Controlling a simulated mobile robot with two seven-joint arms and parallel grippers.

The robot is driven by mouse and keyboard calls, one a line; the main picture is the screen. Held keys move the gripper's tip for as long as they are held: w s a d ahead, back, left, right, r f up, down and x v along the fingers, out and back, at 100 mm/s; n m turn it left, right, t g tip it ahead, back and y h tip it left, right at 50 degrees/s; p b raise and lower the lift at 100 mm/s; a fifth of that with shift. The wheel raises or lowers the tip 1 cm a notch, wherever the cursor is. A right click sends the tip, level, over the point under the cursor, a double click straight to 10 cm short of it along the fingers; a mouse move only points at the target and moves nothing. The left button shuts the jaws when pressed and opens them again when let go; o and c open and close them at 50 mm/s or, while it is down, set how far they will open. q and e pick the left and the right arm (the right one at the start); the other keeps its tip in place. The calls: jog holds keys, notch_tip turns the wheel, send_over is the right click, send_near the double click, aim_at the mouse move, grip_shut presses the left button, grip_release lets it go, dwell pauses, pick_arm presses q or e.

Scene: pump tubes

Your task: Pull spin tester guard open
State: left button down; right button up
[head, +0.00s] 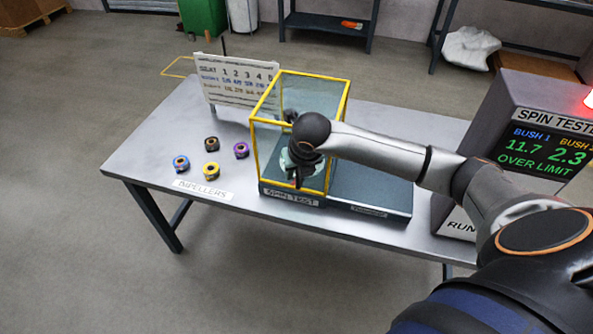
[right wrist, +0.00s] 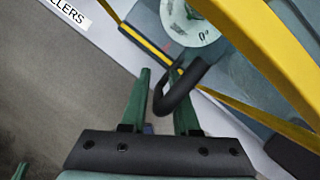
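The spin tester guard (head: 341,103) is a clear box with a yellow frame, standing on the dark spin test base (head: 370,197) on the table. It looks closed over a pale round disc, which shows in the right wrist view (right wrist: 187,22). A black bar handle (right wrist: 188,88) sticks out from the guard in that view. My right gripper (head: 297,182) is in front of the guard, pointing down. In the right wrist view its green fingers (right wrist: 163,95) are apart, with the handle at and partly over them; firm contact cannot be told.
Several small coloured impellers (head: 211,171) lie left of the guard, behind the impellers label. A white seat board (head: 235,86) stands behind them. The spin tester console (head: 540,140) at the right reads "OVER LIMIT". The table's front left is clear.

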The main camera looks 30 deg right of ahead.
grip_shut()
dwell(1.1)
